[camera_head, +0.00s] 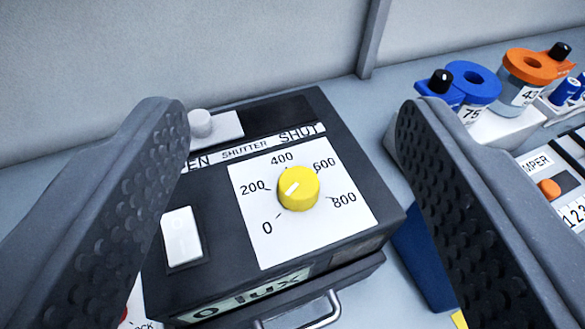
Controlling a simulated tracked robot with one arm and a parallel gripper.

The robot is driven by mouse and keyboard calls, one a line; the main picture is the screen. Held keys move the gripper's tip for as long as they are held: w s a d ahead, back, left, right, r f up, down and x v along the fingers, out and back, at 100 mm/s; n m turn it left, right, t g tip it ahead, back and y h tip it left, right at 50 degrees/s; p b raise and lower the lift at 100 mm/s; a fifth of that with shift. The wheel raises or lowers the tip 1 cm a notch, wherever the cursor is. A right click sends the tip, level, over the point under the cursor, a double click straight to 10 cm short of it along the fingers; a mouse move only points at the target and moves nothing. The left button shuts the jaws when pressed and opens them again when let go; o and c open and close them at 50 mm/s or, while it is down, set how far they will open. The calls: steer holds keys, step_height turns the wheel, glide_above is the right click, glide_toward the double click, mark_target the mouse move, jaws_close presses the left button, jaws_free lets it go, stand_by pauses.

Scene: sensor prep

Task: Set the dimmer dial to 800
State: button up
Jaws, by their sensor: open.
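The yellow dimmer dial (299,188) sits on a white scale plate (275,245) marked 0, 200, 400, 600 and 800, on top of a dark box (210,285). Its white pointer line is toward the lower left, on the 0 side of the scale. The display (250,297) on the box front is partly cut off and reads "0 lux". My gripper (297,140) is open, with one finger on each side of the box in the picture. The dial lies between the fingers, and neither finger touches it.
A white rocker switch (182,238) and a grey shutter slider (201,124) are on the same box. A metal handle (305,315) is at its front. A wall is behind.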

steer(key=w+r+n+g+y+p, duration=0.1)
steer(key=w+n+g+p, duration=0.3)
steer(key=p, duration=0.3)
steer(key=n+g+h+p, duration=0.1)
steer(key=n+g+p, duration=1.15)
steer(key=p, duration=1.35)
glide_above(299, 184)
step_height(299, 184, down, 4)
steer(key=n+t, duration=0.1)
step_height(299, 184, down, 13)
steer(key=shift+f+p, duration=0.2)
steer(key=shift+p, duration=0.25)
